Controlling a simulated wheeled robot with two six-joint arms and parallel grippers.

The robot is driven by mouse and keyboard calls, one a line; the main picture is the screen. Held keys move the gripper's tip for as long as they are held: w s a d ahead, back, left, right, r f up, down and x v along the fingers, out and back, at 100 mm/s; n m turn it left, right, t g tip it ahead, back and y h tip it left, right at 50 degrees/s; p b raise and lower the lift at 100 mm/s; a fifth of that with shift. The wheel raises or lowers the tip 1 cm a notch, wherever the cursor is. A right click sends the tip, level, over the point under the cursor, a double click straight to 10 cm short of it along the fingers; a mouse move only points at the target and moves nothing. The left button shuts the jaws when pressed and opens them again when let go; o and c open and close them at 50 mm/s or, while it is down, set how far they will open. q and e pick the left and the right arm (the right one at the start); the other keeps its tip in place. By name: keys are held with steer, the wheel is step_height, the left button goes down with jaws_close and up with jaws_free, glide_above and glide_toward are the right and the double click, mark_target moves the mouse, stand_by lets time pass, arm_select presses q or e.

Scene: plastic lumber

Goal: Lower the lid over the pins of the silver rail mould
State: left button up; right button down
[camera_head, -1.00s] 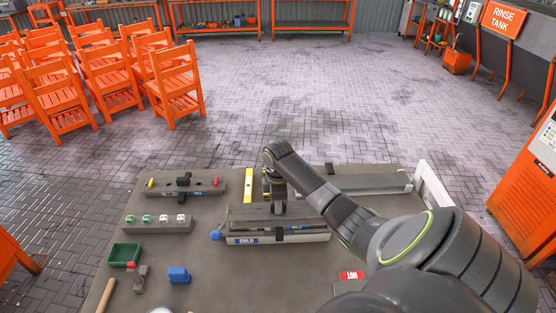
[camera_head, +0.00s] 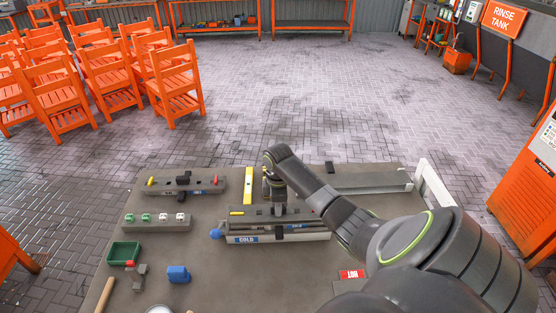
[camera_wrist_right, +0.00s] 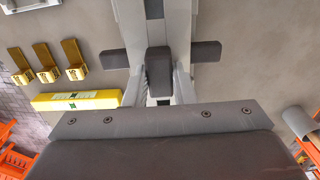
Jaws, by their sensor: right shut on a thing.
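The silver rail mould (camera_head: 305,237), with a blue COLD label, lies across the middle of the bench. The grey lid (camera_head: 255,211) lies along its top; I cannot tell whether it touches all along. A small yellow piece (camera_head: 237,213), perhaps a pin, shows at the lid's left end. My right gripper (camera_head: 277,207) is shut at the lid's middle, partly hidden by its own wrist. My left gripper is not in view.
A yellow level (camera_head: 248,185) lies just behind the mould. A second mould (camera_head: 205,187) and a block with green and white pieces (camera_head: 157,224) are on the left. A green tray (camera_head: 124,252) and blue block (camera_head: 178,274) lie in front left. A blue knob (camera_head: 215,234) touches the mould's left end.

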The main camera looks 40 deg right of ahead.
steer(key=shift+f+b, duration=0.3)
steer(key=shift+f, duration=0.45)
stand_by(0.4)
steer(key=c, duration=0.7)
jaws_free()
step_height(320, 180, up, 3)
steer(key=p, duration=0.3)
steer(key=shift+f, duration=0.15)
steer(key=shift+r, duration=2.2)
